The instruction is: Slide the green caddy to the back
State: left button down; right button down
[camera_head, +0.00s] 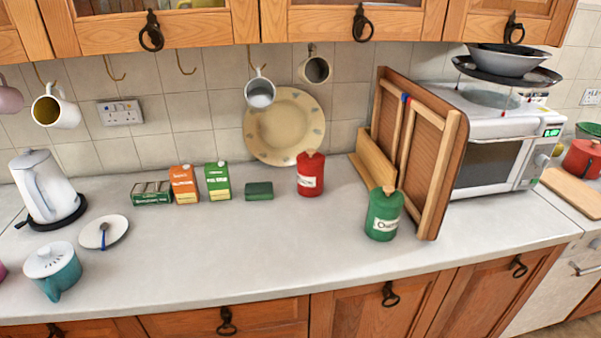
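The green caddy (383,217) is a round green canister with a pale label and a light brown knob on top. It stands upright on the worktop towards the front, just left of the front end of a wooden rack. A red canister (311,176) of similar form stands behind it to the left, nearer the wall. The worktop (230,265) is pale grey. Neither of my grippers is in view.
Cartons (217,181), a small green box (259,191) and a leaning plate (284,126) stand along the wall. The wooden rack (430,160) and microwave (495,155) are at right. A kettle (45,185), saucer (104,232) and teal pot (53,269) are at left.

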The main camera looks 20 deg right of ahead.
aim_at(381, 224)
jog(key=z, duration=1.3)
